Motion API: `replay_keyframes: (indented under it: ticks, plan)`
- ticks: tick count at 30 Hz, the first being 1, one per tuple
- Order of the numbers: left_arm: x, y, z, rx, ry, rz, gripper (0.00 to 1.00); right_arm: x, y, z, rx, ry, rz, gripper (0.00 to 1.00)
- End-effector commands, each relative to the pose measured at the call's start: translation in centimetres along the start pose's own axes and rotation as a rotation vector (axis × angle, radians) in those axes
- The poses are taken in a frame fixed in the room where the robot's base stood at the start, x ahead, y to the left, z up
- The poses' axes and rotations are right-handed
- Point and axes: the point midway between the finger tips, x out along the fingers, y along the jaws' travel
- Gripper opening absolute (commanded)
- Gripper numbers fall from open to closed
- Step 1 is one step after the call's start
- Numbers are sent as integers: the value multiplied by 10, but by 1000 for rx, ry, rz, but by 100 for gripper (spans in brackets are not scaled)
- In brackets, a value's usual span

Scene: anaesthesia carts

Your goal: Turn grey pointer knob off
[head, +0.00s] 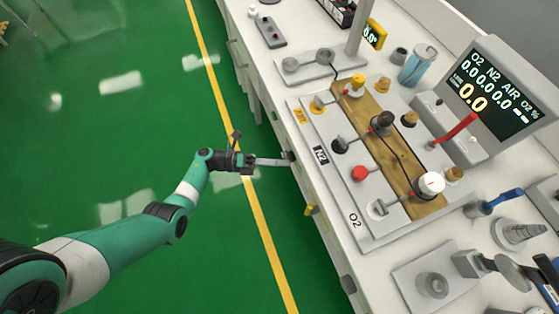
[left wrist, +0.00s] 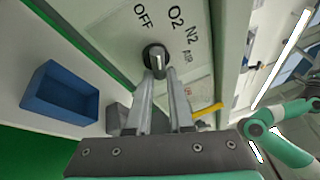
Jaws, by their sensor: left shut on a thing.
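The pointer knob (left wrist: 155,56) is round and dark with a grey pointer bar, on the pale front panel of the cart in the left wrist view. The printed words OFF (left wrist: 143,17) and O2, N2, AIR (left wrist: 183,30) stand around it. My left gripper (left wrist: 160,75) has its two long fingers shut on the knob's grey pointer. In the head view my left gripper (head: 286,161) reaches the cart's front edge, and the knob is mostly hidden at its tips. I cannot tell exactly which mark the pointer faces. My right gripper is not in view.
A blue open bin (left wrist: 60,93) and a yellow handle (left wrist: 208,110) are near the knob. Above, the cart top holds a manifold panel (head: 350,222) with valves and hoses, and a gas display (head: 490,90). Green floor is clear to the left.

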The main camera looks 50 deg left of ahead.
Motion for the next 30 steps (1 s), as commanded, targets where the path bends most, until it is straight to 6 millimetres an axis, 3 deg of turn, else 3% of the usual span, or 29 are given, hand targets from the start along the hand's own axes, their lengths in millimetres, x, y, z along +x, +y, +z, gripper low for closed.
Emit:
replay_keyframes:
  ticks: [10, 25, 26, 30]
  plan:
    - [1, -2, 1, -118, -29, -54, 0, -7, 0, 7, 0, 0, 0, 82]
    - [0, -2, 1, -134, -33, -60, 0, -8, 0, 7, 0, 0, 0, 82]
    - [0, -2, 1, -134, -33, -59, 25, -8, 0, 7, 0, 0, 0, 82]
    - [0, -2, 1, -134, -33, -57, 50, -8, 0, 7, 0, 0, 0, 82]
